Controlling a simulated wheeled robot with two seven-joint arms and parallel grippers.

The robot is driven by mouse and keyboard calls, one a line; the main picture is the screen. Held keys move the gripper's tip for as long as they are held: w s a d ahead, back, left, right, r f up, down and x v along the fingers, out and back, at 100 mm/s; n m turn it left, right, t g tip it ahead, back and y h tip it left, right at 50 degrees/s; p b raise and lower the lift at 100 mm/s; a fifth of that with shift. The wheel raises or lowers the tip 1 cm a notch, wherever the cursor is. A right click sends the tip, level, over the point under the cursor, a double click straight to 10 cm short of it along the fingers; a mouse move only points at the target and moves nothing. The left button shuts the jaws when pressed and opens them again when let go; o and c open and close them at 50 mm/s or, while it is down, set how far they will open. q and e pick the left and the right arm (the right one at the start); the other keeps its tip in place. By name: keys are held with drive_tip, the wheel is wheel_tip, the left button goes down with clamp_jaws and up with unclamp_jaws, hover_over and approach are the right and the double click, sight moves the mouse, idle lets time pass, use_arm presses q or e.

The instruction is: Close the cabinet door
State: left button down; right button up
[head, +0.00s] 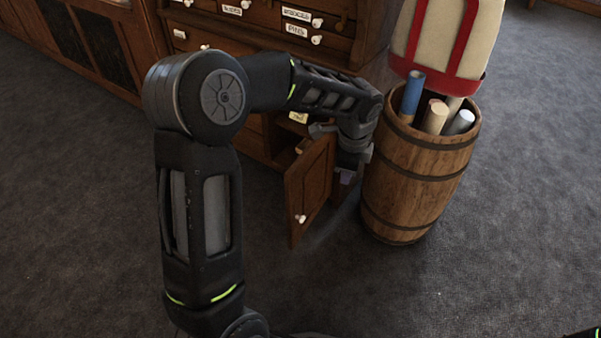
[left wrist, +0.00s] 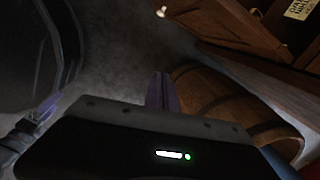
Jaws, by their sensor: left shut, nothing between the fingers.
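The wooden cabinet door (head: 310,190) stands open, swung out from the low front of the cabinet (head: 250,138). A white knob (head: 300,218) sits on its face. The door also shows in the left wrist view (left wrist: 235,22), at the upper right, with its knob (left wrist: 162,12) at the top. My left gripper (head: 346,177) points down in the narrow space between the door and the barrel. In the left wrist view its fingers (left wrist: 160,92) are together and empty. They appear apart from the door, but the head view partly hides this. My right gripper is not in view.
A wooden barrel (head: 412,185) holding several rolled tubes (head: 436,115) stands close right of the door and left gripper. A cream and red object (head: 445,38) is above it. Labelled drawers (head: 290,20) fill the cabinet above. Grey carpet in front is clear.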

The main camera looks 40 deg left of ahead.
use_arm(q)
drive_tip(key=s+a+r+m+g+y, duration=0.1)
drive_tip(key=s+a+r+m+y, duration=0.1)
drive_tip(key=a+r, duration=0.2)
drive_tip(key=shift+s+a+r+m+g, duration=0.15)
drive_tip(key=shift+s+a+m+g, duration=0.15)
drive_tip(key=shift+s+a+m, duration=0.15)
drive_tip(key=shift+w, duration=0.1)
drive_tip(key=a+f+b, duration=0.6)
drive_tip(key=f, duration=0.3)
drive_tip(key=shift+s+a+f, duration=0.25)
drive_tip(key=shift+s+f, duration=0.05)
drive_tip(key=shift+f, duration=0.1)
